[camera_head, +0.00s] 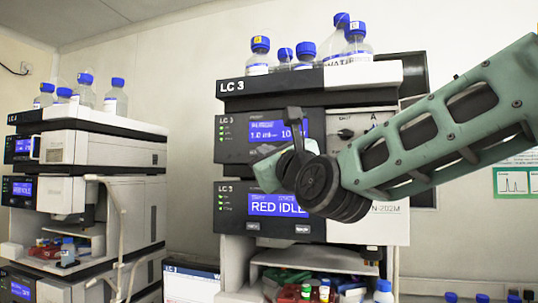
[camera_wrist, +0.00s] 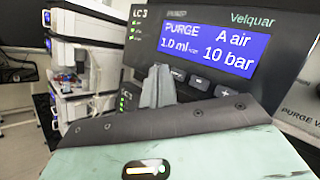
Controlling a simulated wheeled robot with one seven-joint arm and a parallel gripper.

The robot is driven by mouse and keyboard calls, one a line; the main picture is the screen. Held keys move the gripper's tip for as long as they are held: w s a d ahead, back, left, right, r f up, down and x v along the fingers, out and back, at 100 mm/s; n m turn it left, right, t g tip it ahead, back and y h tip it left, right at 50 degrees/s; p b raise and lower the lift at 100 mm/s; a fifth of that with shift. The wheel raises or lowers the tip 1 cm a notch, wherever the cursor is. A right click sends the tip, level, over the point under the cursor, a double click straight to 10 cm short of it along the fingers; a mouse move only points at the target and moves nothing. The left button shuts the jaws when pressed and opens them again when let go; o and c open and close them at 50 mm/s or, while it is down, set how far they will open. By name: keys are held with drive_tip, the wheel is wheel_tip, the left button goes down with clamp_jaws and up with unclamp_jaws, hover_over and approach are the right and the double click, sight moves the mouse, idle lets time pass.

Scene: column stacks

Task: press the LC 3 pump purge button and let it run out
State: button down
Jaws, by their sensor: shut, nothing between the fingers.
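The LC 3 pump (camera_head: 290,128) is the upper module of the near stack, under the bottle tray. In the wrist view its blue display (camera_wrist: 215,47) reads PURGE, 1.0 ml, A air, 10 bar. A row of dark buttons (camera_wrist: 200,83) runs under the display, with a plus key at its right. My gripper (camera_wrist: 159,76) is shut and empty, its grey fingertips at the left end of this row. They cover that part of the panel, so I cannot see a purge button or tell whether they touch one.
Below the pump, a second LC 3 module display (camera_head: 278,204) reads RED IDLE. Blue-capped bottles (camera_head: 306,56) stand on top of the stack. Another instrument stack (camera_head: 85,180) stands at left, with a gap between. The open bay below holds small vials (camera_head: 306,291).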

drive_tip(key=s, duration=0.1)
drive_tip(key=s+a+b, duration=0.1)
drive_tip(key=s, duration=0.2)
drive_tip(key=shift+a+b, duration=0.25)
drive_tip(key=shift+b, duration=0.1)
idle(0.6)
drive_tip(key=s+f+n+g, duration=0.4)
drive_tip(key=f+n, duration=0.2)
drive_tip(key=f, duration=0.3)
drive_tip(key=s+f+n+g+h, duration=0.1)
drive_tip(key=s+f+n+g, duration=0.25)
drive_tip(key=f+n, duration=0.45)
drive_tip(key=s+f+n+g, duration=0.4)
drive_tip(key=f+n, duration=0.1)
drive_tip(key=f, duration=0.6)
drive_tip(key=s+d+f+n+g+h, duration=0.6)
drive_tip(key=s+d+f+n+g, duration=0.2)
drive_tip(key=s+d+f+n, duration=0.5)
drive_tip(key=s+f+n, duration=0.1)
drive_tip(key=s, duration=0.3)
drive_tip(key=shift+d+n+h, duration=0.3)
drive_tip(key=shift+h, duration=0.1)
